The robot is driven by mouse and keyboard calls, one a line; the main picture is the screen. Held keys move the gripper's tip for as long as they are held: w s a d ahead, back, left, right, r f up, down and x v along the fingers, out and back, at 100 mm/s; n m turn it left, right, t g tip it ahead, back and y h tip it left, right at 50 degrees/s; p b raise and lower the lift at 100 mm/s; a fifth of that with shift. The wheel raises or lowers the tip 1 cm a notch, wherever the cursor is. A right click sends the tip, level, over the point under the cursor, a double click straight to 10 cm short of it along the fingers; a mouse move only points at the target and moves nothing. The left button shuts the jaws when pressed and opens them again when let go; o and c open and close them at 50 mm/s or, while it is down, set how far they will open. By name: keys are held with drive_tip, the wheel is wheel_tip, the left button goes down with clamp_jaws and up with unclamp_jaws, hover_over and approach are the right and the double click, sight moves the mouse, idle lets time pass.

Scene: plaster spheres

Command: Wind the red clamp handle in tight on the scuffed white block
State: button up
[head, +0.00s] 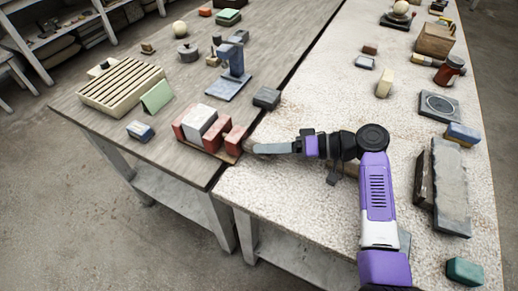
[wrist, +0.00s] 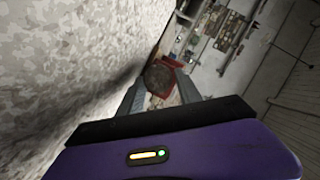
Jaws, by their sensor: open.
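A red clamp (head: 215,136) sits near the front edge of the wooden bench, with the white block (head: 197,122) between its red parts. My gripper (head: 258,148) is at the clamp's right end, reaching in from the right. In the wrist view my gripper (wrist: 160,82) is open, its two fingers on either side of a round, dull brownish end piece (wrist: 158,76) with red (wrist: 178,66) behind it. I cannot tell whether the fingers touch it. The handle is not clear in the head view, and the contact between clamp and block is too small to judge.
A dark grey block (head: 266,98) lies behind the clamp's right end. A blue stand (head: 230,80), a green wedge (head: 157,96), a blue-and-white box (head: 140,131) and a slatted rack (head: 120,85) are on the wooden bench.

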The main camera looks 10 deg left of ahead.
drive_tip(key=v, duration=0.5)
